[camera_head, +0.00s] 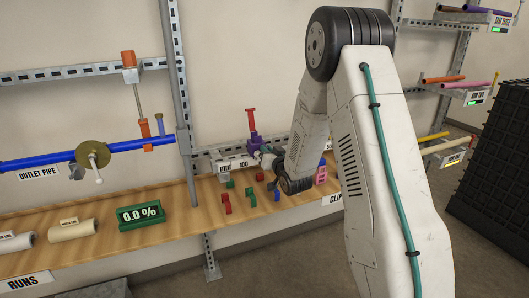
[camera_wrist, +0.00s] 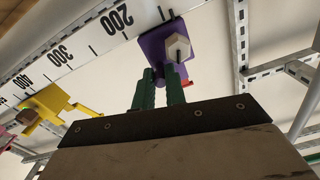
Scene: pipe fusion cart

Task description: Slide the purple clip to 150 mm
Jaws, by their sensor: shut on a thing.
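The purple clip (camera_head: 253,141) sits on the white millimetre scale (camera_head: 233,162), near its 100 label in the head view. A red post rises above it there. In the wrist view the purple clip (camera_wrist: 152,45) is at the scale's edge, past the 200 mark on the side away from 300, and has a pale hexagonal knob (camera_wrist: 178,48). My gripper (camera_wrist: 162,80) has its green fingers shut on the clip's lower part. In the head view my gripper (camera_head: 267,150) reaches the clip from the right. The exact reading under the clip is hidden.
A yellow clip (camera_wrist: 55,104) sits farther along the scale (camera_wrist: 88,42), near 300 and 400. Loose red and green pieces (camera_head: 227,204) lie on the wooden shelf (camera_head: 180,212) below. A grey upright post (camera_head: 180,90) and the blue outlet pipe (camera_head: 40,162) stand left.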

